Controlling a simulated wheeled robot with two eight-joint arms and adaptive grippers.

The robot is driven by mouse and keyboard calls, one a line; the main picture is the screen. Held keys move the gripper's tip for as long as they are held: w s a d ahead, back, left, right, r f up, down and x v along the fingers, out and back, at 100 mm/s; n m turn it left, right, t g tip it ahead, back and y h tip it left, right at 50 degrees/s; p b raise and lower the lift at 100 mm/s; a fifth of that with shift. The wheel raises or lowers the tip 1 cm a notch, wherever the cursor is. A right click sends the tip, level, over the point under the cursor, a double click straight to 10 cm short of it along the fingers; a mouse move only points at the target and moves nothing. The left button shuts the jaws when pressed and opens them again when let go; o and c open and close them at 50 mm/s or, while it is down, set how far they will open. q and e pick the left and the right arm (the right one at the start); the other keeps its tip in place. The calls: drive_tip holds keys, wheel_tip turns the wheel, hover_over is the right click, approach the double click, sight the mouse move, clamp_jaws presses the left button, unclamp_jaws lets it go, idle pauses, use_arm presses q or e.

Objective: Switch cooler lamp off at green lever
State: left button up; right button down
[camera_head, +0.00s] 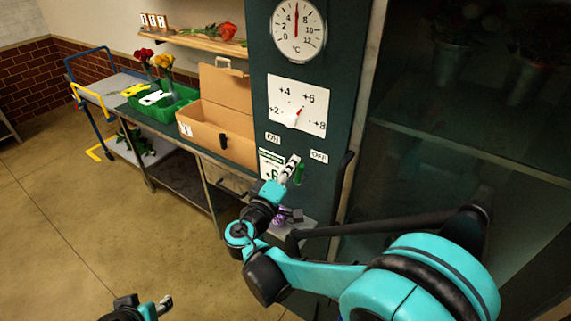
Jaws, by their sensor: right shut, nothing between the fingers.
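The green lever (299,174) is on the dark green cooler panel (345,80), below and between the ON label (273,139) and the OFF label (319,156). Part of the lever is hidden behind my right gripper (291,166). That gripper is shut and empty, its fingertips just left of the lever; I cannot tell whether they touch it. The cooler's glass front (470,120) is dark, with dim bouquets behind it. My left gripper (165,303) shows only partly at the bottom edge, far from the panel; its opening is unclear.
A round thermometer (298,45) and a white dial plate (283,105) are above the lever. A cardboard box (222,133) and green crate (165,108) stand on the bench at left. A blue-framed cart (80,98) is farther left.

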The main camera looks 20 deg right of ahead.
drive_tip(key=m, duration=0.1)
drive_tip(key=s+d+m, duration=0.1)
drive_tip(key=m, duration=0.1)
drive_tip(key=s+d+m+b, duration=0.1)
drive_tip(key=m, duration=0.1)
drive_tip(key=shift+s+f+h, duration=0.25)
drive_tip(key=shift+f+h, duration=0.05)
drive_tip(key=shift+h, duration=0.1)
drive_tip(key=shift+s+d+f, duration=0.1)
drive_tip(key=shift+s+d, duration=0.1)
drive_tip(key=shift+s, duration=0.1)
drive_tip(key=r+p, duration=0.1)
drive_tip(key=w+r+p, duration=0.1)
drive_tip(key=w+r, duration=0.1)
drive_tip(key=shift+w+a+r+p, duration=0.25)
drive_tip(key=shift+a+r+p, duration=0.15)
approach(306, 145)
drive_tip(key=f+v, duration=0.1)
drive_tip(key=v, duration=0.4)
drive_tip(key=shift+r+p, duration=0.15)
drive_tip(key=shift+p, duration=0.15)
drive_tip(key=shift+w, duration=0.1)
